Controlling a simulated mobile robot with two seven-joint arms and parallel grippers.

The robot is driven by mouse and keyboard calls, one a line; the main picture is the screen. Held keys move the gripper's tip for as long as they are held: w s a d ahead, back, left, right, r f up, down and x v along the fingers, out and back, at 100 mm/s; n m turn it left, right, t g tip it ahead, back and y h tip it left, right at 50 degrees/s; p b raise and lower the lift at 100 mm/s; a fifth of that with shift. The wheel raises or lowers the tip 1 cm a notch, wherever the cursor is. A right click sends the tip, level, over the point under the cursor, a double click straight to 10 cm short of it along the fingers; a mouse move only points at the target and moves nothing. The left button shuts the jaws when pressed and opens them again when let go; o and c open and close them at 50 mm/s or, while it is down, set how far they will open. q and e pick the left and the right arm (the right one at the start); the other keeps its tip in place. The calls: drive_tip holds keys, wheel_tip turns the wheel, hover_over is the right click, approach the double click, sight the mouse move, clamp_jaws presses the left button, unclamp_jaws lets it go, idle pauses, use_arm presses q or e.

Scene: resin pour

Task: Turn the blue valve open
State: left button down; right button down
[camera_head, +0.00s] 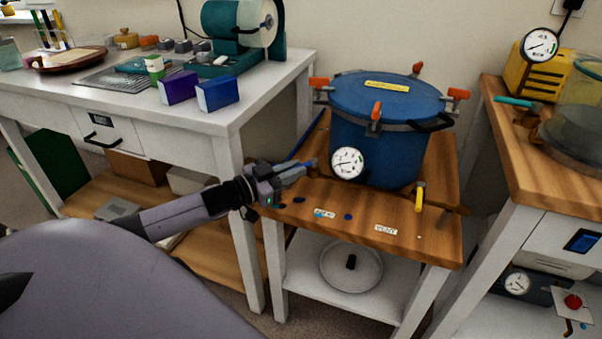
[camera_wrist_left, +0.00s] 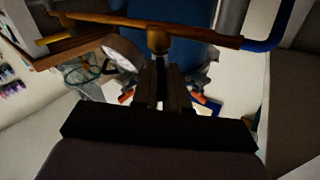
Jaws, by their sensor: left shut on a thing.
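The blue valve (camera_head: 311,162) is at the left of the pressure pot, beside the pot's gauge; only a small blue part of its handle shows. My left gripper (camera_head: 300,168) reaches it from the left and is shut on it. In the left wrist view, the fingers of my left gripper (camera_wrist_left: 165,85) are close together and point at a brass fitting (camera_wrist_left: 158,40) on a brass pipe (camera_wrist_left: 200,36). The fingers hide most of the handle there, so I cannot tell its angle. My right gripper is not in view.
The blue pot (camera_head: 388,105) with orange-handled clamps stands on a wooden-topped stand (camera_head: 435,235). A gauge (camera_head: 347,163) and a yellow valve handle (camera_head: 420,197) are at its front. A white workbench (camera_head: 235,115) is left; another table (camera_head: 555,185) is right.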

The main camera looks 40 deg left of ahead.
use_arm(q)
drive_tip(key=shift+w+a+m+g+h+b, duration=0.15)
drive_tip(key=shift+a+m+g+h+b, duration=0.2)
drive_tip(key=shift+m+h+b, duration=0.3)
drive_tip(key=shift+w+a+m+g+h+b, duration=0.1)
drive_tip(key=shift+a+m+g+h+b, duration=0.1)
drive_tip(key=shift+m+g+h+b, duration=0.4)
drive_tip(key=shift+w+a+m+g+h+b, duration=0.15)
drive_tip(key=shift+a+m+h+b, duration=0.25)
drive_tip(key=shift+h+b, duration=0.5)
drive_tip(key=shift+d+h, duration=0.1)
drive_tip(key=shift+h, duration=0.15)
drive_tip(key=shift+r, duration=0.1)
drive_tip(key=c, duration=1.1)
unclamp_jaws()
drive_tip(key=shift+c, duration=0.2)
